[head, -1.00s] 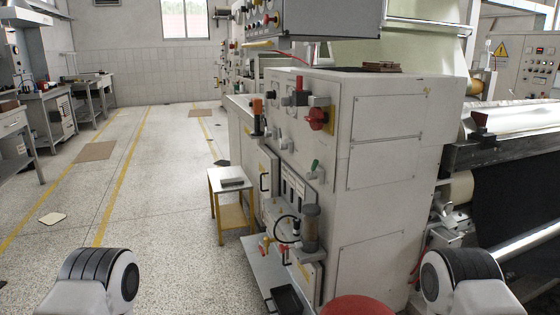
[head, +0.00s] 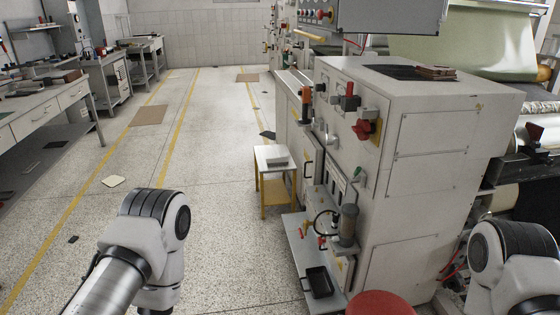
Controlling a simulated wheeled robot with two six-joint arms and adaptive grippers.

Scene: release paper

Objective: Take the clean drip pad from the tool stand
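A small stand with a white top and yellow legs (head: 263,188) stands on the floor beside the large white machine, near the middle of the head view. A flat light grey pad-like item (head: 277,161) lies on its top; it is too small to tell for sure that it is the drip pad. Parts of both my arms show at the lower left and lower right. Neither gripper is in view.
The white machine (head: 430,170) with knobs and valves fills the right. A black tray (head: 319,282) lies on a low shelf at its foot; a red round thing (head: 380,304) is in front. Workbenches (head: 45,115) line the left. The floor between is open; a pale sheet (head: 114,181) lies there.

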